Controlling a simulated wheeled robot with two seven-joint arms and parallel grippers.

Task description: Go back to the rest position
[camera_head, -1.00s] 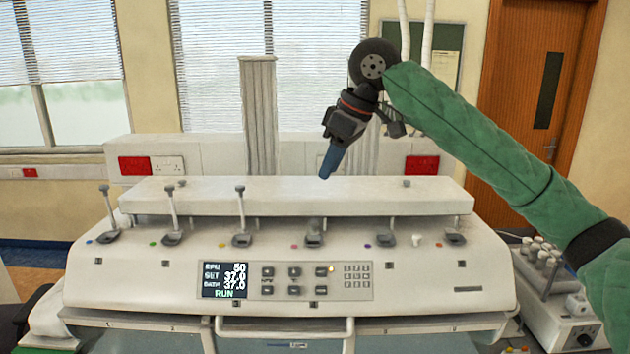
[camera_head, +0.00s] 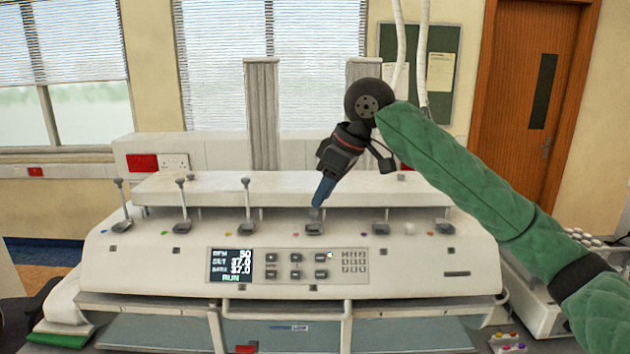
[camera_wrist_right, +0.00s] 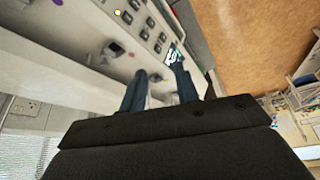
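My right gripper (camera_head: 318,200) hangs in front of the white bath machine (camera_head: 140,260), its blue fingers pointing down over the control panel's back edge. The gap to the machine's top cannot be told exactly. My green-sleeved right arm reaches in from the right, bent at the wrist. My left gripper is not in view.
The machine has a lit display (camera_head: 230,265) reading RUN and several grey holders along its top, three at the left with upright rods. A small white cap (camera_head: 409,229) sits on it at right. A rack with coloured caps (camera_head: 507,343) stands at lower right.

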